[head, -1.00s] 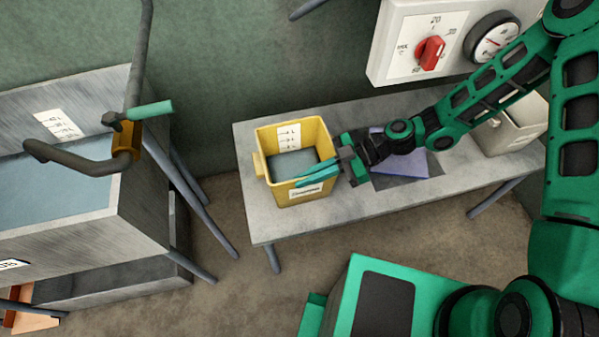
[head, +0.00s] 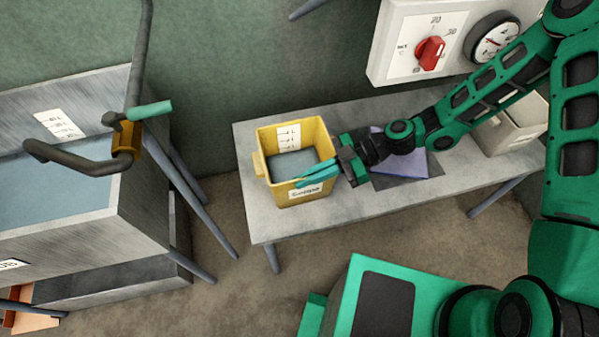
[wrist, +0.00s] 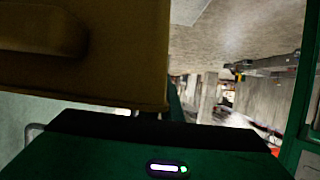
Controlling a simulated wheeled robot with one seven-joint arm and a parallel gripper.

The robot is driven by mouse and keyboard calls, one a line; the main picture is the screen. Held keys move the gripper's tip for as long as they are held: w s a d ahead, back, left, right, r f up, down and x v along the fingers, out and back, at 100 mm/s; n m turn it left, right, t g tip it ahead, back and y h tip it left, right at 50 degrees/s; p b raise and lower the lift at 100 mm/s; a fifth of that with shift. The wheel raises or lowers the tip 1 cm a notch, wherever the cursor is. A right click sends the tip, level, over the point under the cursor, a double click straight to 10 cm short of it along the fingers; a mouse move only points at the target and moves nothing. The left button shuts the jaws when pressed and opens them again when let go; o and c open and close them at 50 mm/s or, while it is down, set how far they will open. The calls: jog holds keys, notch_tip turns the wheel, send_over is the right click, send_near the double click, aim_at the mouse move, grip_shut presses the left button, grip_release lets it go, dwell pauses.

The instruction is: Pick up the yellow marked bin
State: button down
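The yellow bin (head: 318,133) stands upright on the left end of the grey bench in the head view. It has a white label inside its back wall, another on its front, a grey-blue content, and a handle on its left side. My gripper (head: 318,174) reaches it from the right, with its teal fingers lying over the front right rim. The fingers look close together, but whether they pinch the wall is unclear. In the wrist view the bin's dark yellow side (wrist: 110,60) fills the upper left, very close; the fingertips are not visible there.
The grey bench (head: 360,207) also holds a blue-purple item (head: 415,163) under my arm and a pale bin (head: 515,128) at the right. A metal basin (head: 140,205) with a pipe stands at the left. A control panel (head: 410,45) hangs above.

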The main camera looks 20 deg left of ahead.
jog(key=shift+s+r, duration=0.1)
jog(key=shift+r, duration=0.15)
